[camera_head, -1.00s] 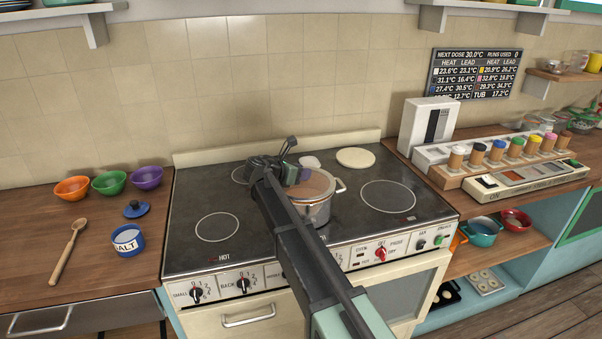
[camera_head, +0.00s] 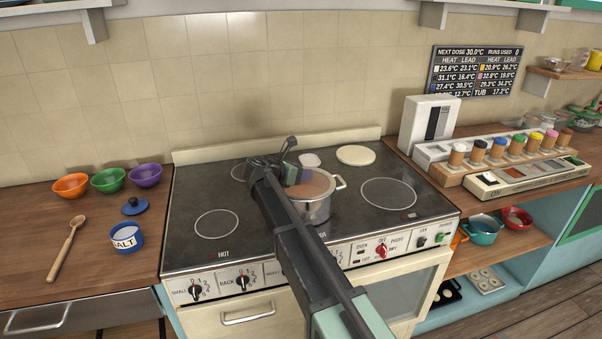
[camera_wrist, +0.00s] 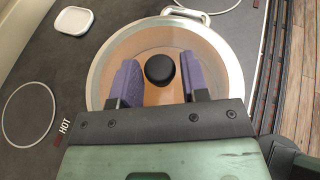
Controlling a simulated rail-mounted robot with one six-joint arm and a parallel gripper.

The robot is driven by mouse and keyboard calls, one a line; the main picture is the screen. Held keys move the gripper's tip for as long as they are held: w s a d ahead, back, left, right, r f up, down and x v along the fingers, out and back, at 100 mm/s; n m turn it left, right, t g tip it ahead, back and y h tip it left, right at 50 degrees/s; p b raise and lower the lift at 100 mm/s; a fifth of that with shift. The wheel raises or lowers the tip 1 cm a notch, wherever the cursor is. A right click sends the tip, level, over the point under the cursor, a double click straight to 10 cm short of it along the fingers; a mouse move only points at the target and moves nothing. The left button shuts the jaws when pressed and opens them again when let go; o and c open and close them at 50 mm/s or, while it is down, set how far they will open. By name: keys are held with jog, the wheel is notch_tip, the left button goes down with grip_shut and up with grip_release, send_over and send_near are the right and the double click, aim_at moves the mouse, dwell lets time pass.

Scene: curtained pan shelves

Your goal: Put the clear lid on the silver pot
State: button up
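The silver pot (camera_head: 318,211) stands on the stove's middle area, with orange-brown contents showing at its top. The clear lid (camera_wrist: 128,50) appears to lie over the pot's mouth in the wrist view. Its black knob (camera_wrist: 160,68) stands near the middle. My gripper (camera_wrist: 162,80) is over the pot, its two purple fingers on either side of the knob. Small gaps show between the fingers and the knob, so it looks open around it. In the head view my gripper (camera_head: 290,174) and arm hide the pot's left side and the knob. Whether the lid's rim is fully seated is hard to tell.
The stove top (camera_head: 250,190) has marked burner rings and HOT labels. A pale round disc (camera_head: 356,155) and a small white dish (camera_head: 310,160) lie behind the pot. A salt jar (camera_head: 126,239) and bowls (camera_head: 109,181) stand left; a rack of jars (camera_head: 497,153) stands right.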

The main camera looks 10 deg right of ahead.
jog(key=o, duration=0.3)
jog(key=p+v, duration=0.4)
jog(key=v, duration=0.7)
jog(key=shift+d, duration=0.1)
